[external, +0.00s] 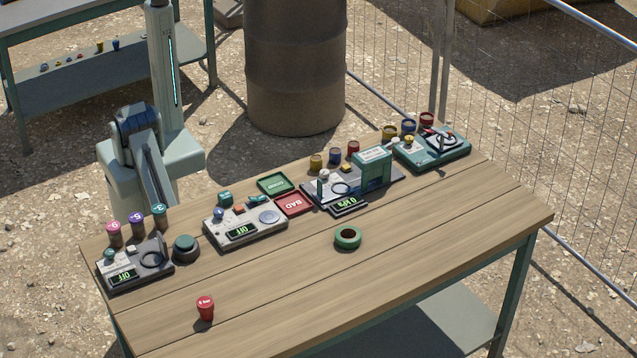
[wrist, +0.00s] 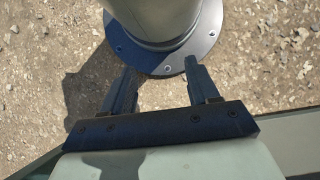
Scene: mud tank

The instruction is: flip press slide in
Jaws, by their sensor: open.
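Several small devices stand in a row along the far side of the wooden table (external: 440,235). At the left is a grey device (external: 160,272) with a display reading OFF and a dark ring. To its right is a light grey device (external: 262,232), also reading OFF, with a round pad. Then come a grey unit with a green block (external: 373,168) and a lit display (external: 347,203), and a teal device (external: 445,155) with a round dial. My gripper (wrist: 161,88) is open and empty in the wrist view, above gravel, away from the devices. Its fingers are indistinct in the external view.
A red cup (external: 205,308) stands near the front left. A green ring (external: 348,238) lies mid-table. A dark round puck (external: 186,248), a green tray (external: 274,179) and a red tray (external: 294,208) sit among the devices. Several small cups line the back edge. The front right is clear.

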